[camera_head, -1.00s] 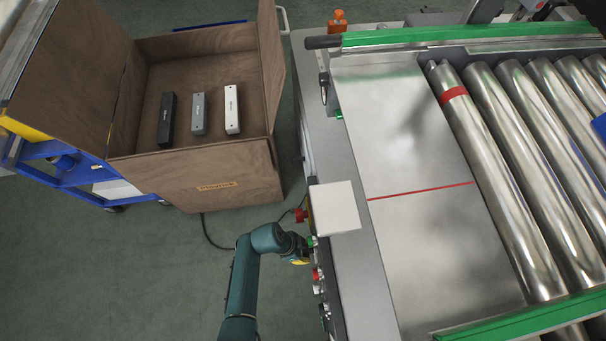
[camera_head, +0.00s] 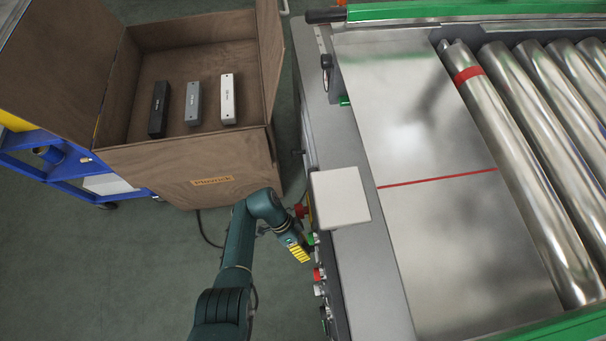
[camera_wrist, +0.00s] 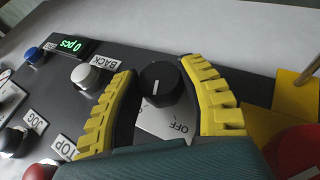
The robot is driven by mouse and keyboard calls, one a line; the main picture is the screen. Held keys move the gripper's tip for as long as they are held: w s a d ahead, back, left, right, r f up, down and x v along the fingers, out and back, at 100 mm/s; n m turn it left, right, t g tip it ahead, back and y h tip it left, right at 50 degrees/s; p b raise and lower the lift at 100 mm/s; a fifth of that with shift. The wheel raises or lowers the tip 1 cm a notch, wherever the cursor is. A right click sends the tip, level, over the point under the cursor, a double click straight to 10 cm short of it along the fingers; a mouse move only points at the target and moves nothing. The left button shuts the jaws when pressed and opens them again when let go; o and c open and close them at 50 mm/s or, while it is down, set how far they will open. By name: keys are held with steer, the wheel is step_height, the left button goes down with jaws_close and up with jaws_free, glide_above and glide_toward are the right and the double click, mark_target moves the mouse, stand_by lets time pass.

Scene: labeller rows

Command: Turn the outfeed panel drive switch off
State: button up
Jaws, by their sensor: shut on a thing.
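The drive switch is a black round knob (camera_wrist: 160,83) on the dark panel, with a white mark on its face. A white plate reading OFF (camera_wrist: 181,127) lies just below it in the wrist view. My gripper (camera_wrist: 169,98) has its yellow ribbed fingers on either side of the knob and is shut on it. In the head view my gripper (camera_head: 300,253) is at the panel on the left side of the conveyor frame, and the knob is hidden there.
Nearby on the panel are a white button (camera_wrist: 86,75), a blue button (camera_wrist: 33,53), a counter display (camera_wrist: 72,45) and a large red button (camera_wrist: 297,152) at right. A grey box (camera_head: 339,196) overhangs the panel. A brown crate (camera_head: 190,180) stands left.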

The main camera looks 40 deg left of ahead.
steer(key=shift+s+f+g+h, duration=0.1)
steer(key=shift+g+h, duration=0.2)
stand_by(0.4)
steer(key=o, duration=1.2)
steer(key=shift+c, duration=0.2)
steer(key=v, duration=1.2)
steer(key=shift+d, duration=0.1)
